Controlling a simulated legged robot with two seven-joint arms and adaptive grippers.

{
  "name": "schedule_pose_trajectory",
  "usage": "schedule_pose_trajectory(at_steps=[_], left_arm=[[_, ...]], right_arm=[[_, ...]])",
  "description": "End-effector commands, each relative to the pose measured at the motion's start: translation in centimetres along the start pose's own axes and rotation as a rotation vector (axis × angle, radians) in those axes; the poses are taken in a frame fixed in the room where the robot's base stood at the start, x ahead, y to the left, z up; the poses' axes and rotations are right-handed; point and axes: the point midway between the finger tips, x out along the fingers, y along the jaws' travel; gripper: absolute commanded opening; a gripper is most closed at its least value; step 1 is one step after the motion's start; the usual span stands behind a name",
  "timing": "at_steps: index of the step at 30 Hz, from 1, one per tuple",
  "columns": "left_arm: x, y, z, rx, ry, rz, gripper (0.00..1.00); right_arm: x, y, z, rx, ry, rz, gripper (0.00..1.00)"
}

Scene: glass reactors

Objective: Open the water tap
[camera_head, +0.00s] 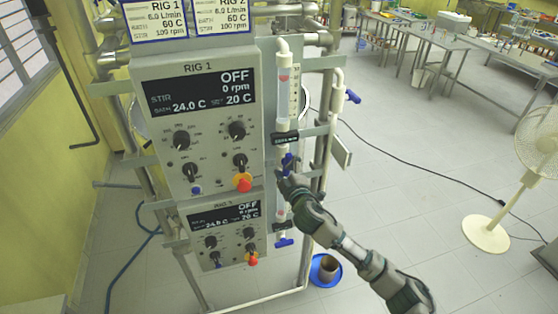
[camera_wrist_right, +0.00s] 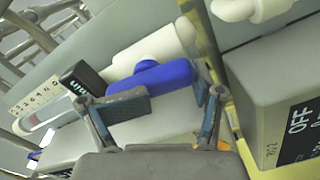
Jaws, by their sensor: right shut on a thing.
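The water tap's blue handle (camera_head: 288,160) sits low on the white pipe below the clear flow tube, right of the RIG 1 panel. My right gripper (camera_head: 286,173) is at this handle, its arm coming in from the lower right. In the right wrist view, the blue handle (camera_wrist_right: 158,76) lies between the two fingers of my right gripper (camera_wrist_right: 170,98), and the gripper is shut on it. The white valve body (camera_wrist_right: 165,45) shows behind the handle. My left gripper is not in view.
The RIG 1 control box (camera_head: 195,115) reads OFF, with a second panel (camera_head: 228,235) below it. Another blue handle (camera_head: 284,242) is lower on the pipe, and one (camera_head: 352,96) is to the right. A blue bowl (camera_head: 325,270) and a fan (camera_head: 487,233) stand on the floor.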

Motion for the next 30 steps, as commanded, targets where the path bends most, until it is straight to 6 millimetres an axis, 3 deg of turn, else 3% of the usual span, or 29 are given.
schedule_pose_trajectory(at_steps=[1,15,30], left_arm=[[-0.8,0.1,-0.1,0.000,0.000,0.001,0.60],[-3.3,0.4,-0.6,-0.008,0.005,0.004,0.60],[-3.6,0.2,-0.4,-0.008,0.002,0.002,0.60]], right_arm=[[0.0,2.0,-0.3,-0.043,0.000,0.029,0.31],[0.1,1.4,-1.1,-0.347,0.006,0.031,0.30],[0.0,1.2,-1.1,-0.412,0.008,0.033,0.28]])
